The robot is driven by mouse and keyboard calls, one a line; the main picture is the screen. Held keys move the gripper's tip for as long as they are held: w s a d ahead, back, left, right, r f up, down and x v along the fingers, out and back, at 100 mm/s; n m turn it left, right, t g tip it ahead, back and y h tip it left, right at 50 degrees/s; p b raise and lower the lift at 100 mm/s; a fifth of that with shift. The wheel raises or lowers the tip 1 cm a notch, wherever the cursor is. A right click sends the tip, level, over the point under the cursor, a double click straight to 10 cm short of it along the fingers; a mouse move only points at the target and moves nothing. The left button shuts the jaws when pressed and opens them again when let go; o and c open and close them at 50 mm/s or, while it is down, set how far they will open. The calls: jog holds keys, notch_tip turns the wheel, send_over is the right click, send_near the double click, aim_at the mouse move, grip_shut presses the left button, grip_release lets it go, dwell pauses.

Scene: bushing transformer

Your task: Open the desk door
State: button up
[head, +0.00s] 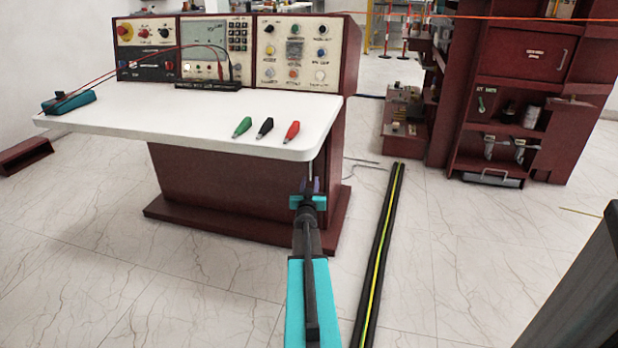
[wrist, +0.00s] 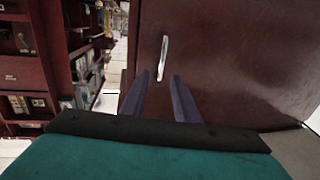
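The desk (head: 190,115) has a white top and a dark red body. Its door (wrist: 235,60) is a dark red panel that fills the right of the wrist view and looks shut. A slim silver upright handle (wrist: 163,58) is on the panel near its left edge. My gripper (wrist: 160,76) is open, its two dark fingers apart and pointing at the panel. The handle shows just ahead of the gap between the fingertips, and I see no contact. In the head view my gripper (head: 310,186) is at the desk's right side, below the top's corner; the handle is hidden there.
Green, black and red clips (head: 265,128) lie on the desktop near its front right corner. A black floor cable cover (head: 380,250) with a yellow stripe runs right of my arm. A dark red cabinet (head: 510,110) stands beyond it. Open tiled floor lies between.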

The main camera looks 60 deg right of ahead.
aim_at(311, 169)
jog(key=shift+b+x, duration=1.15)
jog(key=shift+x, duration=2.5)
